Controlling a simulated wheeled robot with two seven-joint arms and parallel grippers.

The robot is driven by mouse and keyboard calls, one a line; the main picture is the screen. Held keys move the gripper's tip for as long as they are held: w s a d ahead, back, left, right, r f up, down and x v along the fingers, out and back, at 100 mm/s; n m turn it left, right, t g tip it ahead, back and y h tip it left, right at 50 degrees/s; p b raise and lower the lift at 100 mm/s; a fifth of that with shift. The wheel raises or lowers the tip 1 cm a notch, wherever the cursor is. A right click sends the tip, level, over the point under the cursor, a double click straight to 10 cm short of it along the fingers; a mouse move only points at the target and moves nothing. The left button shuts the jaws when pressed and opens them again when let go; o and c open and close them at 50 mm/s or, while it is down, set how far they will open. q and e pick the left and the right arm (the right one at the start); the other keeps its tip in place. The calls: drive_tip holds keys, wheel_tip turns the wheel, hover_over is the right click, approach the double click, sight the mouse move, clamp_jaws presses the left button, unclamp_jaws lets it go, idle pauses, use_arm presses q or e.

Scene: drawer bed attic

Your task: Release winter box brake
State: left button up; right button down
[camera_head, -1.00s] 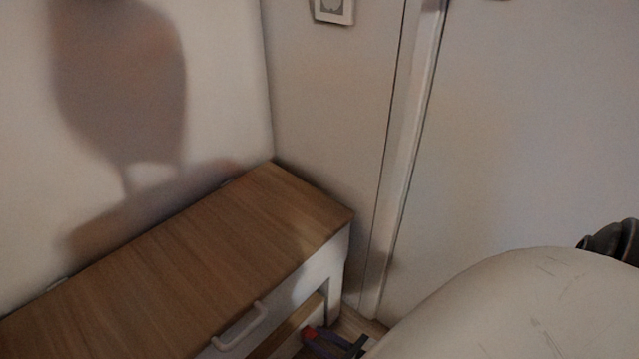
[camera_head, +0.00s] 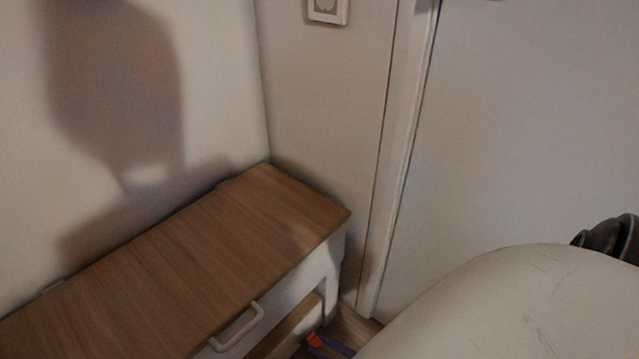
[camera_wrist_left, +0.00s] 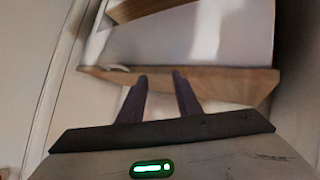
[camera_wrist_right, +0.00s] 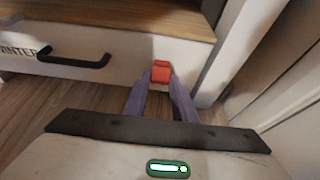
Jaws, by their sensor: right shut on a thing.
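The winter box (camera_wrist_right: 110,68) shows in the right wrist view as a white front with part of the word "WINTER" and a black handle (camera_wrist_right: 75,59). A small red brake piece (camera_wrist_right: 161,72) sits at the lower right of that front, near the floor. My right gripper (camera_wrist_right: 160,85) is shut on the red piece with its purple fingertips. In the head view, the red piece (camera_head: 314,340) and part of a purple finger (camera_head: 336,348) show at the bottom edge. My left gripper (camera_wrist_left: 161,76) is open and empty, away from the box.
A wood-topped white cabinet (camera_head: 190,255) with a white handle (camera_head: 239,327) stands against the left wall. White panels (camera_head: 520,140) close the right side. Wooden floor (camera_wrist_right: 85,95) shows below the box. A wooden edge (camera_wrist_left: 220,84) lies in front of my left fingers.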

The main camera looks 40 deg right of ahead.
use_arm(q)
drive_tip(key=shift+f, duration=0.1)
use_arm(e)
drive_tip(key=shift+s+f, duration=0.6)
drive_tip(key=shift+f, duration=0.25)
drive_tip(key=shift+d, duration=0.1)
drive_tip(key=c, duration=1.4)
unclamp_jaws()
drive_tip(key=shift+w+r, duration=0.1)
drive_tip(key=shift+w, duration=0.05)
drive_tip(key=shift+c, duration=0.2)
drive_tip(key=shift+r, duration=0.1)
